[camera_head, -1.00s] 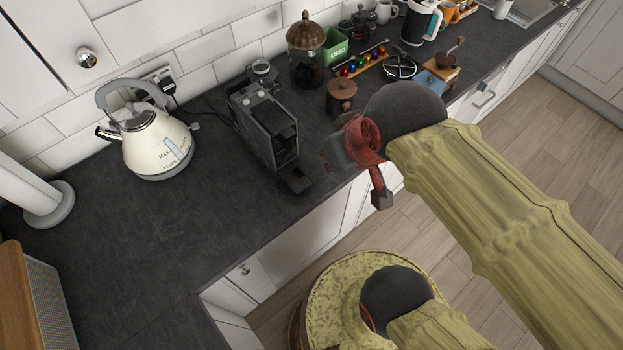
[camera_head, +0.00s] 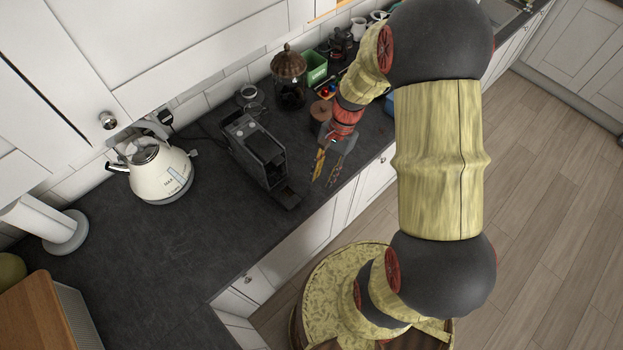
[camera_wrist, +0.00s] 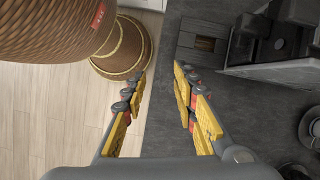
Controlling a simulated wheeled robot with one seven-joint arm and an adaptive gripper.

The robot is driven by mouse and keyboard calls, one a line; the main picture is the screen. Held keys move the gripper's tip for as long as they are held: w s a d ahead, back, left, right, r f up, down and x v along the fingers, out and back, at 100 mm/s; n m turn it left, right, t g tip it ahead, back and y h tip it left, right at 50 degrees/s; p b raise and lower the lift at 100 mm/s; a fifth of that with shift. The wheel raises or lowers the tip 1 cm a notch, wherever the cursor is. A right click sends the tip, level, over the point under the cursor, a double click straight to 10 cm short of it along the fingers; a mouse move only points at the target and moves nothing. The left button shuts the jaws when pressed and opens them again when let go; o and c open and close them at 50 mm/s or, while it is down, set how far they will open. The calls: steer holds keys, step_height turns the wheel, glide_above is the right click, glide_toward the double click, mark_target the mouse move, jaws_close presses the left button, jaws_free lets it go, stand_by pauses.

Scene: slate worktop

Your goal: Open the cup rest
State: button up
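The black coffee machine (camera_head: 252,148) stands on the slate worktop near its front edge. A dark flat piece, seemingly its cup rest or drip tray (camera_head: 287,196), juts from the low front of the machine. In the wrist view this piece (camera_wrist: 222,40) lies ahead and to the right, with a small brownish square on it. My gripper (camera_head: 326,172) is open and empty, to the right of the machine and apart from it. In the wrist view its yellow-padded fingers (camera_wrist: 158,76) stand apart over the worktop's edge. Whether the cup rest is open is unclear.
The cream kettle (camera_head: 158,172) stands left of the machine, with clear worktop between. A glass jar (camera_head: 289,85) and a green box (camera_head: 314,68) stand behind my gripper. A brown canister (camera_head: 321,110) is close behind my wrist. The worktop's front edge (camera_head: 270,243) runs below.

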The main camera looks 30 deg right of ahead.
mark_target(309, 191)
steer(key=a+f+m, duration=0.1)
steer(key=f, duration=0.1)
steer(key=w+a+f, duration=0.1)
steer(key=f, duration=0.1)
steer(key=w+a+f+m, duration=0.1)
steer(key=f, duration=0.1)
steer(key=shift+f+m+t, duration=0.3)
steer(key=shift+c, duration=1.4)
steer(key=c, duration=0.4)
jaws_close()
